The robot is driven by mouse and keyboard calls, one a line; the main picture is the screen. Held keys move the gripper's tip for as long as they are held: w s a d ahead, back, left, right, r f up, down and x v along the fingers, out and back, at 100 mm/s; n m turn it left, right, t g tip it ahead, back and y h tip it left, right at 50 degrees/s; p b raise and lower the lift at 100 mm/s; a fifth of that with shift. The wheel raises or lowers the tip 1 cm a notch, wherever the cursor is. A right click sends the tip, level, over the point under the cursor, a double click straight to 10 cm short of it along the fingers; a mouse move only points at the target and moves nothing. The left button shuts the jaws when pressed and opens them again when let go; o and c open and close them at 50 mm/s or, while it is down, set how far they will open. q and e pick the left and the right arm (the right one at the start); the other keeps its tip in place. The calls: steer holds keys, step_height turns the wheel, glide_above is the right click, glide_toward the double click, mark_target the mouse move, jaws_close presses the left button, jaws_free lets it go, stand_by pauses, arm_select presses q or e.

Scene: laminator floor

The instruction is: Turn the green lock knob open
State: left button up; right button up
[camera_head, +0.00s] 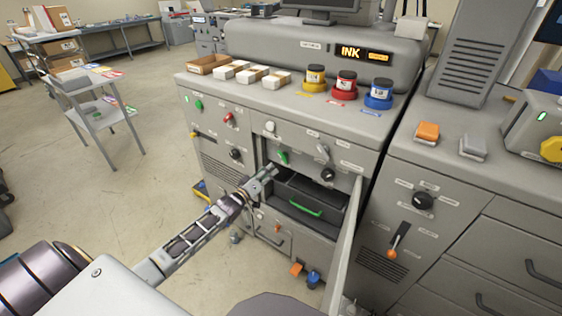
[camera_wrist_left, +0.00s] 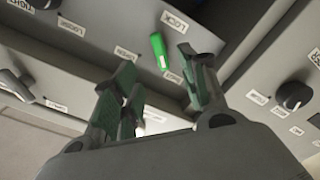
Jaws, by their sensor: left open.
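The green lock knob (camera_head: 283,157) is on the grey cabinet's front, above the open drawer bay. In the left wrist view the green lock knob (camera_wrist_left: 158,51) sits just below a LOCK label, its long handle slightly tilted. My left gripper (camera_head: 267,173) reaches in from the left and is just below and left of the knob. In the wrist view my left gripper (camera_wrist_left: 160,76) is open, with its dark green fingers spread and nothing between them; the knob shows beyond the gap, apparently not touched. My right gripper is not in view.
A drawer with a green handle (camera_head: 305,209) lies below the knob. An open door (camera_head: 343,245) juts out to its right. A black knob (camera_head: 328,174) and a grey lever (camera_head: 322,151) are close by. Ink jars (camera_head: 345,85) stand on top.

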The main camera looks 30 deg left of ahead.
mark_target(282, 159)
arm_select(q)
steer(key=w, duration=0.3)
steer(key=w+d, duration=0.1)
steer(key=w, duration=0.1)
steer(key=shift+w, duration=0.25)
steer(key=shift+w+b, duration=0.35)
steer(key=shift+w, duration=0.2)
steer(key=shift+w+d, duration=0.1)
steer(key=shift+w, duration=0.75)
steer(key=shift+w+d, duration=0.1)
steer(key=shift+w, duration=0.6)
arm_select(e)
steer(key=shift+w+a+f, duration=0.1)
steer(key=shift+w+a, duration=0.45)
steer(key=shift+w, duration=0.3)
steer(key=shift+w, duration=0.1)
